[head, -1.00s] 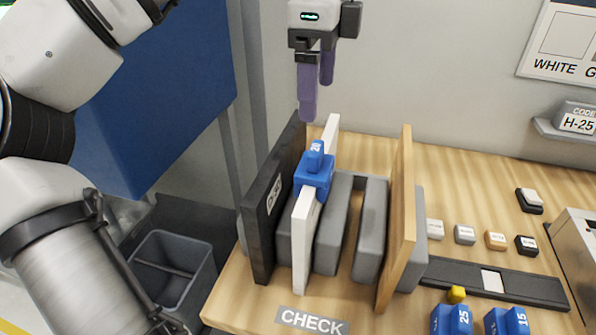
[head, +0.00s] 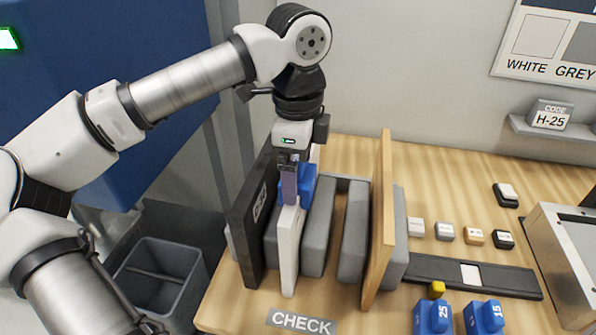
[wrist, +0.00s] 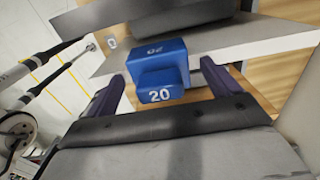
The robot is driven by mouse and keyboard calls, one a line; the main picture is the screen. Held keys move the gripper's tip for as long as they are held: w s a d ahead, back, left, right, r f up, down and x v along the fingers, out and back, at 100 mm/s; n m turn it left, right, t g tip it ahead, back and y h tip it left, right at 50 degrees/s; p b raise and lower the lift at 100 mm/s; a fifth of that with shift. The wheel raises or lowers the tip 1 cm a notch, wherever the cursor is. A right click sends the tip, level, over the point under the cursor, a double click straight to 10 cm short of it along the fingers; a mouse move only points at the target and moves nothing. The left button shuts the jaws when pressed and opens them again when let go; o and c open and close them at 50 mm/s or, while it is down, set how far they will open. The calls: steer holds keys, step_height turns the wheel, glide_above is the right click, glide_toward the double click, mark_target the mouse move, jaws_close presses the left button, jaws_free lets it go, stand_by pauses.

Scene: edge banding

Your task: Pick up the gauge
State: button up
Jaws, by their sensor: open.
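The blue gauge (head: 308,182) marked 20 sits on the top edge of the white board (head: 288,250) in the check rack. In the wrist view the gauge (wrist: 160,68) shows its stepped front and its number. My gripper (head: 292,195) points down at the gauge, with its purple fingers open. In the wrist view my gripper (wrist: 162,72) has one finger on each side of the gauge's raised part, with gaps visible. In the head view the fingers partly hide the gauge.
A black board (head: 252,225) stands close left of the white one. Grey blocks (head: 318,230) and a tall wooden board (head: 380,220) stand to the right. Blue gauges marked 25 (head: 432,318) and 15 (head: 484,318) sit at the front right. A grey bin (head: 165,275) is below left.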

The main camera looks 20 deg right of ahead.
steer(key=shift+f, duration=0.1)
steer(key=c, duration=1.2)
steer(key=shift+c, duration=0.2)
step_height(320, 180, up, 10)
steer(key=shift+r+b, duration=0.2)
steer(key=shift+b, duration=0.9)
step_height(320, 180, up, 7)
steer(key=p, duration=0.5)
steer(key=shift+f, duration=0.15)
